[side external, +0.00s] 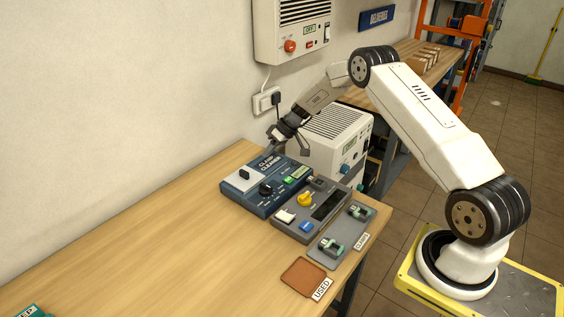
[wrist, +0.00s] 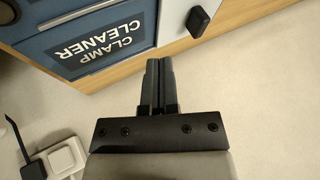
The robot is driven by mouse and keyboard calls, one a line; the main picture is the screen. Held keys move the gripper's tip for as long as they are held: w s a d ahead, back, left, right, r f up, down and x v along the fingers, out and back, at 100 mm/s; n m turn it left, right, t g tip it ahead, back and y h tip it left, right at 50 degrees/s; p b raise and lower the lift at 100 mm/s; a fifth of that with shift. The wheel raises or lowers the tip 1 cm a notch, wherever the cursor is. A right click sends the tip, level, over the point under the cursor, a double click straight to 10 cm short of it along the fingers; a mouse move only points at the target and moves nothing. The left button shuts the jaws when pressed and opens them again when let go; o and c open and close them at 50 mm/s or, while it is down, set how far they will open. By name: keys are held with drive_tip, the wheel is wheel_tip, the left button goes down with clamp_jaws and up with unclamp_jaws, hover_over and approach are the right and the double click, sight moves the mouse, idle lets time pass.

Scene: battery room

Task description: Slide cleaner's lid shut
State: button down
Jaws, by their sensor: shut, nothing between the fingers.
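The clamp cleaner (side external: 259,200) is a dark blue box on the table, its label by its back edge. A pale panel with a black handle (side external: 244,174), which looks like its lid (side external: 234,183), lies at its left end. In the wrist view the cleaner (wrist: 42,47) is at the upper left with its label upside down; the pale lid (wrist: 172,22) and handle (wrist: 199,21) are right of it. My gripper (side external: 271,152) is shut and empty behind the cleaner's back edge. In the wrist view its fingertips (wrist: 158,63) are apart from the handle. Whether the lid covers an opening is unclear.
A grey device with a yellow knob (side external: 305,199) and a grey clamp tray (side external: 348,229) stand right of the cleaner. A brown USED pad (side external: 303,277) lies in front. A white cabinet (side external: 331,143) and wall socket (side external: 266,100) are near my gripper. The table's left is mostly clear.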

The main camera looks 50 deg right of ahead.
drive_tip(key=shift+v, duration=2.8)
drive_tip(key=shift+s+a, duration=0.1)
drive_tip(key=s+a+r+g+h, duration=0.1)
drive_tip(key=s+a+r+h, duration=0.2)
drive_tip(key=s+a, duration=0.6)
drive_tip(key=s+a+r+m+g+h, duration=0.1)
drive_tip(key=s+a+r+h, duration=0.1)
drive_tip(key=s+a, duration=0.8)
drive_tip(key=s+r, duration=0.1)
drive_tip(key=s, duration=0.7)
drive_tip(key=shift+s+a+r+h, duration=0.15)
drive_tip(key=shift+a+r+h, duration=0.15)
drive_tip(key=shift+r+h, duration=0.1)
